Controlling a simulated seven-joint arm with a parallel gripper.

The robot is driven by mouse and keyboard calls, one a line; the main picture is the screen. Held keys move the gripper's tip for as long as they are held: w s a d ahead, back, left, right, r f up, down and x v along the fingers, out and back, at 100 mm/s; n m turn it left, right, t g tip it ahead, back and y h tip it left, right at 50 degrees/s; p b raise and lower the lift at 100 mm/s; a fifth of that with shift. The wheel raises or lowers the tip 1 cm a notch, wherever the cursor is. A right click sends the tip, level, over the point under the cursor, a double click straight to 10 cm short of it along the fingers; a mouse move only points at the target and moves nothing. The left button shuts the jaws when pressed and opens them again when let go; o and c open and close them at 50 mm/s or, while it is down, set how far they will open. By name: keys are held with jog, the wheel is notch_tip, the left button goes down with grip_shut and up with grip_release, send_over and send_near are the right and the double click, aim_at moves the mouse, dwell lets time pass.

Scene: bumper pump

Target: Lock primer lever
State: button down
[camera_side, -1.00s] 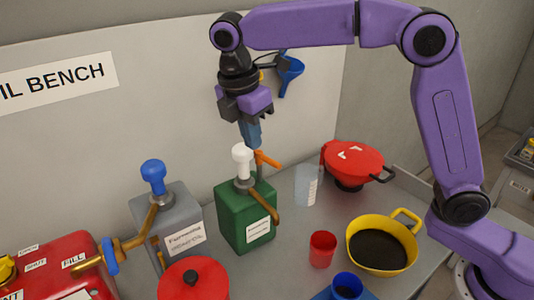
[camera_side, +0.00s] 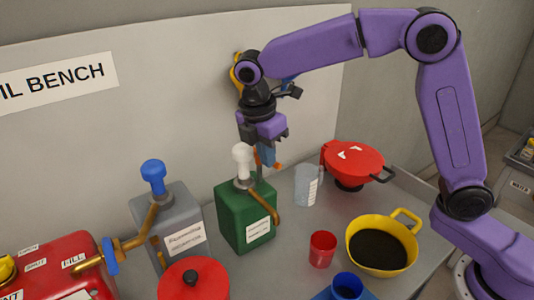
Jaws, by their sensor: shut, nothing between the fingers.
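A green can (camera_side: 247,216) stands upright on the bench with a white pump knob (camera_side: 243,158) on top and a brown spout on its right. My gripper (camera_side: 270,165) is shut and empty, pointing down behind and right of the knob, close to the lever. I cannot tell whether it touches the lever.
A grey can (camera_side: 172,228) with a blue pump (camera_side: 153,176) stands left. A clear measuring cup (camera_side: 307,186), red funnel (camera_side: 352,161), red cup (camera_side: 322,248) and yellow pan (camera_side: 382,247) stand right. A red pot (camera_side: 193,282) is in front.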

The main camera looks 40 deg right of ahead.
jog(key=shift+s+d+n, duration=0.1)
jog(key=shift+d+n, duration=0.5)
jog(key=shift+n, duration=0.7)
jog(key=shift+d+n+t, duration=0.35)
jog(key=shift+n+t, duration=0.05)
jog(key=shift+n, duration=0.3)
jog(key=d+n, duration=0.1)
jog(key=n, duration=0.1)
jog(key=w+d+n+y, duration=0.1)
jog(key=n, duration=0.2)
jog(key=w+d+n, duration=0.1)
jog(key=n, duration=0.2)
jog(key=shift+d+t, duration=0.2)
jog(key=shift+t, duration=0.2)
jog(key=shift+w+d, duration=0.3)
jog(key=shift+w, duration=0.05)
jog(key=shift+a, duration=0.2)
dwell(0.4)
jog(key=shift+w+a, duration=0.2)
jog(key=shift+a, duration=0.5)
